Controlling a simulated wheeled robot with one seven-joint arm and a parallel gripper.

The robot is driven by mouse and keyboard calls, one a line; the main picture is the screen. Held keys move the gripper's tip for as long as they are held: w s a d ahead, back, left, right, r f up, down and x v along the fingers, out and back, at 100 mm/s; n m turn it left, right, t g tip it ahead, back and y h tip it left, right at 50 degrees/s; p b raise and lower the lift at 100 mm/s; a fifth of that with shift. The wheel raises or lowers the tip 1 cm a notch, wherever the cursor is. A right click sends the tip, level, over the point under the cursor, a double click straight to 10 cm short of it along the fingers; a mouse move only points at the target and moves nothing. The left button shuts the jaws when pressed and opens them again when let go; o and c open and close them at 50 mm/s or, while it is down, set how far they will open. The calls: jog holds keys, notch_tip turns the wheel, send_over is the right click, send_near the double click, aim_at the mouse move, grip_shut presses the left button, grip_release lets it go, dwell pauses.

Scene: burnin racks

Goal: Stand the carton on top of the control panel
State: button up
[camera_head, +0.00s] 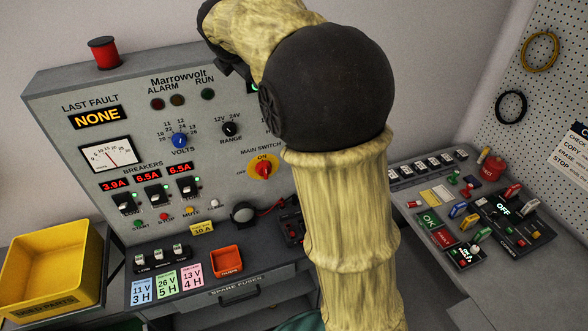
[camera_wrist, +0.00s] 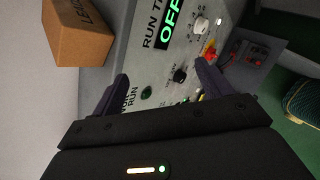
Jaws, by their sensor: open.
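The carton (camera_wrist: 78,34), a brown cardboard box with dark printing on one face, shows at the upper left of the wrist view. It appears to rest on the grey top of the control panel (camera_wrist: 143,72), close to the wall. My arm hides the carton in the head view. The grey Marrowvolt control panel (camera_head: 222,170) stands against the back wall in the head view, with a meter, dials and breakers. My gripper (camera_wrist: 162,68) is open and empty, its dark fingers in front of the panel face. The carton is apart from both fingers, beyond the left one.
A red spool (camera_head: 104,53) stands on the panel top at the left. A yellow used-parts bin (camera_head: 50,270) is at the lower left. An orange fuse tray (camera_head: 226,260) lies on the bench ledge. A side bench with switches (camera_head: 470,215) stands at the right.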

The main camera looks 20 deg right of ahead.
jog(key=s+d+f+m+g+y, duration=0.1)
jog(key=s+f+m+g, duration=0.2)
jog(key=s+f+m, duration=0.8)
jog(key=s+f+m+g+y, duration=0.2)
jog(key=s+f+m, duration=1)
jog(key=s, duration=0.6)
jog(key=shift+s+d+f+g, duration=0.25)
jog(key=shift+d+f+g, duration=0.2)
jog(key=shift+f, duration=0.2)
jog(key=shift+f, duration=0.1)
jog(key=s+b+x, duration=0.1)
jog(key=b+x, duration=0.6)
jog(key=b, duration=0.1)
jog(key=shift+s+f, duration=0.3)
jog(key=shift+f, duration=0.25)
